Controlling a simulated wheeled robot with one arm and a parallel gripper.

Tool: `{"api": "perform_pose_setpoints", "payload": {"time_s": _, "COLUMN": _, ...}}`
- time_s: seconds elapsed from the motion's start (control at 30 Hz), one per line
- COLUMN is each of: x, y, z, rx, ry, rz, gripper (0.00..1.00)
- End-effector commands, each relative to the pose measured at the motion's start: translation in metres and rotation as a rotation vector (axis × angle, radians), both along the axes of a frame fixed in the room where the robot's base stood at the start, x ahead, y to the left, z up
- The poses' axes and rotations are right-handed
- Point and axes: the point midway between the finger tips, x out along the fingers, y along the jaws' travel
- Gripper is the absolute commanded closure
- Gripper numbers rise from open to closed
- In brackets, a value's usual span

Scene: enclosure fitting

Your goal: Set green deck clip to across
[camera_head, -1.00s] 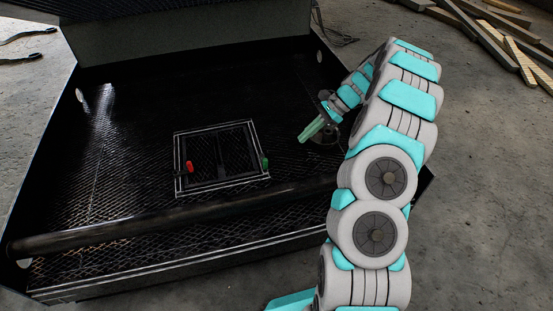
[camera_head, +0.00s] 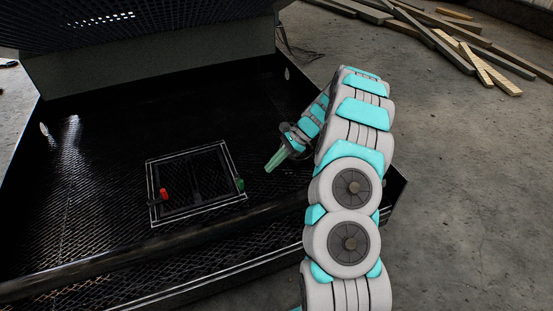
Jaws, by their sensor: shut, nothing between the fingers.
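The green deck clip (camera_head: 240,184) sits at the right edge of a white-outlined square frame (camera_head: 150,183) on the black mesh deck. It is small and dark here, so I cannot tell its exact turn. A red clip (camera_head: 164,194) sits at the left side of the same frame. My gripper (camera_head: 269,169) has pale green fingers, pressed together and empty. It is above the deck, up and to the right of the green clip, apart from it, with its tips pointing down and left.
A dark round bar (camera_head: 110,262) runs across the front of the black enclosure, in front of the frame. A grey raised panel (camera_head: 150,66) stands at the back. Wooden planks (camera_head: 450,38) lie on the concrete floor at top right.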

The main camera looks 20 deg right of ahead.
Motion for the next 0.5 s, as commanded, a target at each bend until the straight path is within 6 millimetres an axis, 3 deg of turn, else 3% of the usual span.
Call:
{"api": "perform_pose_setpoints", "payload": {"time_s": 0.23, "x": -0.001, "y": 0.035, "z": -0.036, "rx": 0.000, "ry": 0.002, "rz": 0.001, "gripper": 1.00}}
{"api": "perform_pose_setpoints", "payload": {"time_s": 0.5, "x": 0.000, "y": 0.068, "z": -0.033, "rx": 0.001, "ry": 0.000, "rz": 0.003, "gripper": 1.00}}
